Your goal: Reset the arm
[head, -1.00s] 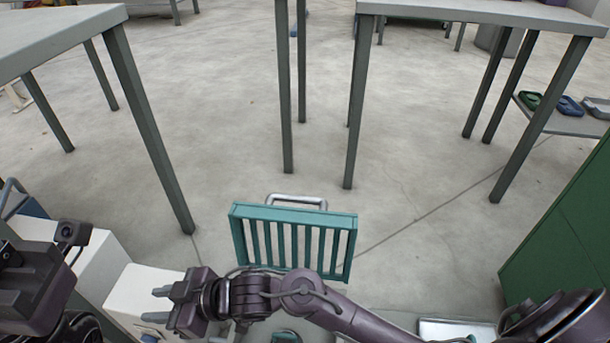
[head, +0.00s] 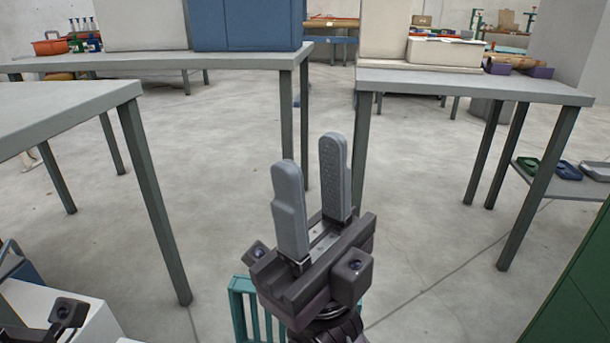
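My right gripper (head: 314,185) is raised in the middle of the head view, its two grey fingers pointing up and away. The fingers are apart with nothing between them, so it is open and empty. Its wrist covers part of the teal slatted rack (head: 240,312) behind and below it. Of my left arm only a small dark part shows at the lower left edge; its fingers are out of the picture.
Grey tables stand at the left (head: 60,115) and right (head: 470,84), with open floor (head: 420,220) between. A green cabinet (head: 580,280) is at the lower right. White boxes (head: 45,308) are at the lower left. A blue box (head: 247,25) sits on a far table.

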